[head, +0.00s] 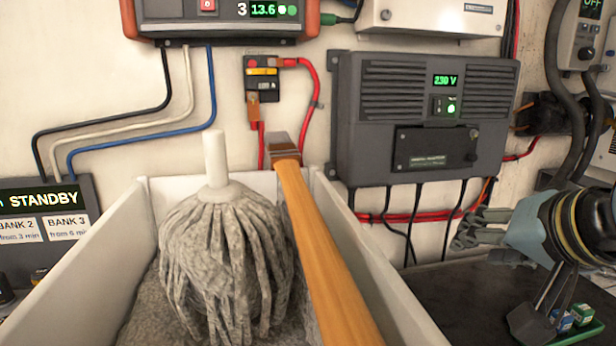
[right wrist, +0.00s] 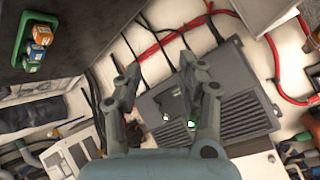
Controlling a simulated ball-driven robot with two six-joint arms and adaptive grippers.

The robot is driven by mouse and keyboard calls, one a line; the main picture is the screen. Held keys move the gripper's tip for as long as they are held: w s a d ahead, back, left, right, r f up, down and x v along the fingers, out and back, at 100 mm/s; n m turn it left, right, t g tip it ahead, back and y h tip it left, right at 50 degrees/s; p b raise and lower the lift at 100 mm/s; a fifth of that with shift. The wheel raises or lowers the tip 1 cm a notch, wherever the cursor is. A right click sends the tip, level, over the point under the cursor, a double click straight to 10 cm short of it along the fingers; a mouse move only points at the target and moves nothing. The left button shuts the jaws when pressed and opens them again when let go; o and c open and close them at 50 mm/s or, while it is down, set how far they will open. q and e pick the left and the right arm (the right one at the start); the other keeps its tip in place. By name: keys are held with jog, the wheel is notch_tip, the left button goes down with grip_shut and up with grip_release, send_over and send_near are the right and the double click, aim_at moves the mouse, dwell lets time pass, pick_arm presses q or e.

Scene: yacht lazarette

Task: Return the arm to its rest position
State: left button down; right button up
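My right gripper (head: 474,228) reaches in from the right edge in the head view, above the dark worktop and in front of the wall below the grey inverter. Its fingers point left. In the right wrist view, my right gripper (right wrist: 160,78) has its two fingers spread apart with nothing between them. The grey inverter (right wrist: 245,118) and cables show beyond the fingers. My left gripper is not in view.
A white bin (head: 90,262) holds a grey mop (head: 215,255) and a wooden-handled tool (head: 325,255). Small blue and green boxes (head: 582,313) sit on the dark worktop (head: 450,300) at right. The inverter (head: 425,115) and red cables line the wall.

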jog(key=s+d+f+n+g+h, duration=0.1)
jog(key=s+d+f+n+g, duration=0.2)
jog(key=s+f, duration=0.65)
jog(key=s+d+f+n+g+h, duration=0.15)
jog(key=s+f+n+g, duration=0.35)
jog(key=s, duration=0.8)
notch_tip(320, 180, down, 41)
jog(key=s+d+m+b, duration=0.1)
jog(key=s+d+b, duration=0.15)
jog(key=b, duration=1.05)
jog(key=s+f+b, duration=0.5)
jog(key=s+f, duration=0.4)
jog(key=f, duration=0.3)
jog(key=s+d+f+g+b, duration=0.1)
jog(key=s+f+b, duration=0.3)
jog(key=s+f, duration=0.5)
notch_tip(320, 180, down, 4)
jog(key=shift+r+g+y+b, duration=0.1)
jog(key=shift+g+y+b, duration=0.2)
jog(key=shift+y+b, duration=0.15)
